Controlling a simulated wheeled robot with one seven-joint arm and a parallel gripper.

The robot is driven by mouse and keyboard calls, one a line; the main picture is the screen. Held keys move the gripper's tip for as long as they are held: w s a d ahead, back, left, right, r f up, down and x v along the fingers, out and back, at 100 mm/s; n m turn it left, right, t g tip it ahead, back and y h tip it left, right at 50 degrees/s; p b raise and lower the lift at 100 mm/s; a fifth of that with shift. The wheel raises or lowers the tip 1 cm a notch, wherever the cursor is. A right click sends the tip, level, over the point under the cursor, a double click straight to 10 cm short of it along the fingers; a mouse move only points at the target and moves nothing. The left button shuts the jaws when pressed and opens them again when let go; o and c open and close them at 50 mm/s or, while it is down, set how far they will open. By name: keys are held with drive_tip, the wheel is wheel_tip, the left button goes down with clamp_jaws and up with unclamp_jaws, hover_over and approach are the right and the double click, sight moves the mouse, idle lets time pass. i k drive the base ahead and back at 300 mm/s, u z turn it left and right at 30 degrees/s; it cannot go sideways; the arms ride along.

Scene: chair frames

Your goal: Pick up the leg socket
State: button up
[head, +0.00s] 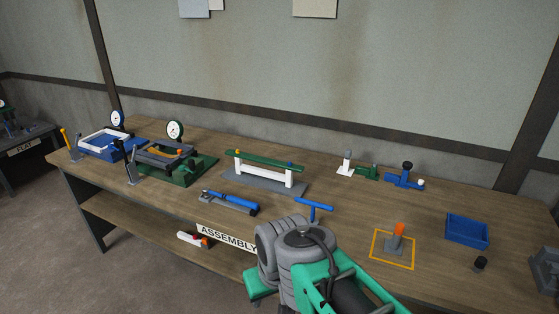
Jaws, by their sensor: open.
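No part is clearly marked as the leg socket. My arm's grey joints and green link fill the bottom middle, left of the orange square. My gripper's fingers do not show, and nothing held is visible.
The wooden bench (330,215) carries a blue bin (467,231), a blue T-handle (315,206), a blue clamp tool (230,202), a green-and-white bar fixture (263,163) and dial-gauge fixtures at left. Small blue and green parts stand at the back. Bare wood surrounds the orange square.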

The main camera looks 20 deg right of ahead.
sight(394, 246)
drive_tip(key=u, duration=1.75)
drive_tip(key=k, duration=0.65)
drive_tip(key=z, duration=0.65)
